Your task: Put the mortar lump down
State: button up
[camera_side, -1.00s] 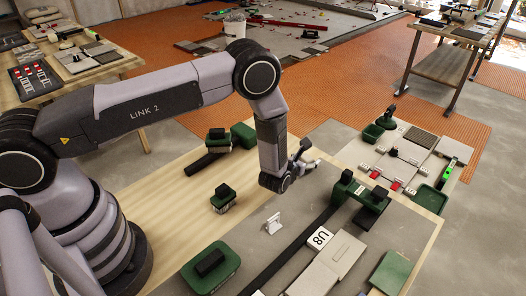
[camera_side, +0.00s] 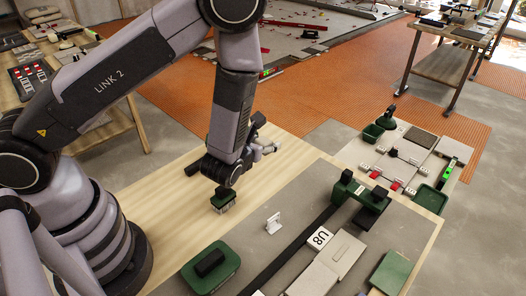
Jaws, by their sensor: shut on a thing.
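My gripper (camera_side: 264,148) is at the end of the arm, left of the picture's middle, over the far part of the wooden table. It points to the right and is shut on a small pale grey piece, which I take to be the mortar lump (camera_side: 269,149). The lump is tiny here and partly covered by the fingers, so its outline is unclear. I cannot tell how high it is above the table.
A green brush-like block (camera_side: 223,201) stands just below my wrist. Bare wood (camera_side: 165,215) lies left.

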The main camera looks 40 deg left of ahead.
aim_at(285, 201)
jog(key=s+n+g+y, duration=0.1)
jog(key=s+n+y, duration=0.1)
jog(key=s+r+n+g+y, duration=0.1)
jog(key=n+y, duration=0.1)
jog(key=shift+s+g, duration=0.3)
jog(key=shift+s, duration=0.1)
jog(key=s+d+f+n+g+y, duration=0.1)
jog(key=s+d+n+g+y, duration=0.3)
jog(key=s, duration=0.5)
jog(key=shift+n+g, duration=0.4)
jog(key=shift+n, duration=0.4)
jog(key=w+f, duration=0.1)
jog(key=w, duration=0.1)
jog(key=w+d+f, duration=0.1)
jog(key=w+f, duration=0.1)
jog(key=w, duration=0.1)
jog(key=w+f, duration=0.1)
jog(key=w, duration=0.2)
jog(key=shift+w+d+f, duration=0.15)
jog(key=shift+w+d, duration=0.05)
jog(key=shift+d, duration=0.15)
jog(key=w+f, duration=0.1)
jog(key=w+d+f, duration=0.1)
jog(key=w+f, duration=0.2)
jog(key=f, duration=0.1)
jog(key=shift+w+d+f, duration=0.2)
jog(key=shift+d+f, duration=0.05)
jog(key=shift+d, duration=0.05)
jog(key=shift+w+f, duration=0.15)
jog(key=shift+f, duration=1.55)
